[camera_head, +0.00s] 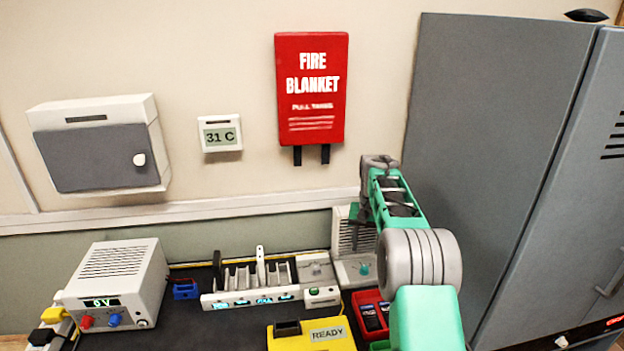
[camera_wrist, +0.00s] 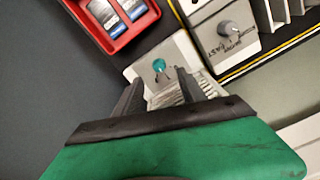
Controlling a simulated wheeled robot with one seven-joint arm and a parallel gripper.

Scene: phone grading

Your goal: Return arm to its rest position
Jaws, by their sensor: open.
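My gripper (camera_wrist: 158,84) is open in the wrist view, with its two dark fingers apart and nothing between them. Its fingertips show over the pale device with a teal knob (camera_wrist: 158,65); I cannot tell the height above it. In the head view my green and grey arm reaches in from the lower right towards the back wall. My dark gripper (camera_head: 358,222) points down there in front of the same vented device (camera_head: 346,262), partly hidden by the arm.
A red tray (camera_head: 358,297) with dark flat items sits beside my arm. A yellow READY box (camera_head: 300,341), a slotted rack (camera_head: 235,298) and a power supply (camera_head: 130,265) stand further left. A tall grey cabinet (camera_head: 490,130) rises on the right. A red fire blanket case (camera_head: 311,90) hangs behind.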

